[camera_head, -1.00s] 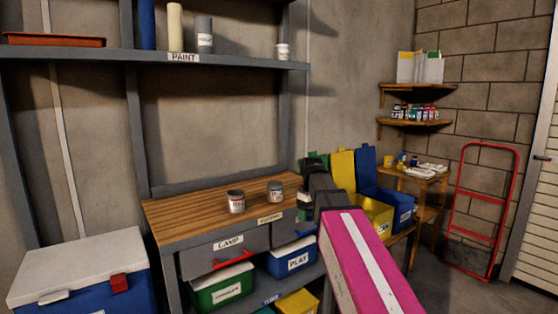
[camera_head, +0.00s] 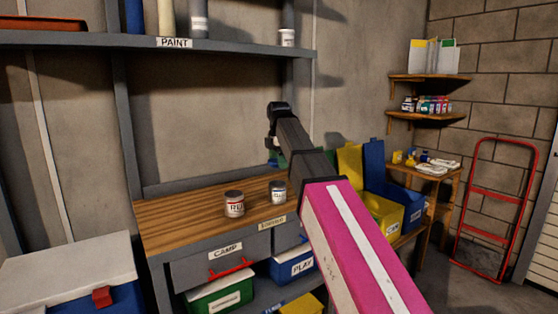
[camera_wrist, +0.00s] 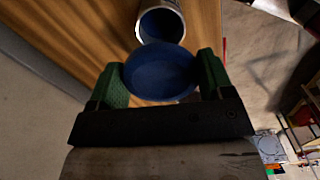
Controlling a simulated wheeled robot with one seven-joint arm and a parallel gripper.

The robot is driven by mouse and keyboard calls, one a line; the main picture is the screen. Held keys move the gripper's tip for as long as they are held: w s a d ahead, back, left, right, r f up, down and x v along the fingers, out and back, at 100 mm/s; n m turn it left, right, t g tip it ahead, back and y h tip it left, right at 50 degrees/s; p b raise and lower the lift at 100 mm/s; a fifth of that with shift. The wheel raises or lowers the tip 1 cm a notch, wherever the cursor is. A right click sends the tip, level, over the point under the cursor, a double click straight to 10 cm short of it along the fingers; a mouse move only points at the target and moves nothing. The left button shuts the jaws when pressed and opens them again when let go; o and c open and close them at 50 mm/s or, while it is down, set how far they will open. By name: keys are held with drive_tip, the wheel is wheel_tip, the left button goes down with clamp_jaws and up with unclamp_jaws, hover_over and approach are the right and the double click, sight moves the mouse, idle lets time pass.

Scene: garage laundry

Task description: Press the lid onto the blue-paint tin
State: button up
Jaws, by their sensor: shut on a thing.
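My gripper (camera_wrist: 162,80) is shut on a round blue lid (camera_wrist: 161,72), held by its sides between two green fingertips in the wrist view. Beyond the lid stands an open tin with blue inside (camera_wrist: 162,24); the lid overlaps its near rim in that view, and the gap between them is hard to judge. In the head view the blue-paint tin (camera_head: 278,193) stands upright at the right of the wooden bench top, with my gripper (camera_head: 271,145) above it. The lid is too small to make out there.
A tin labelled RED (camera_head: 234,204) stands just left of the blue-paint tin on the bench (camera_head: 180,212). The bench's left part is clear. The PAINT shelf (camera_head: 80,39) runs above. Yellow (camera_head: 385,222) and blue bins (camera_head: 412,205) stand to the right.

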drive_tip(key=shift+f, duration=3.1)
drive_tip(key=shift+f, duration=0.35)
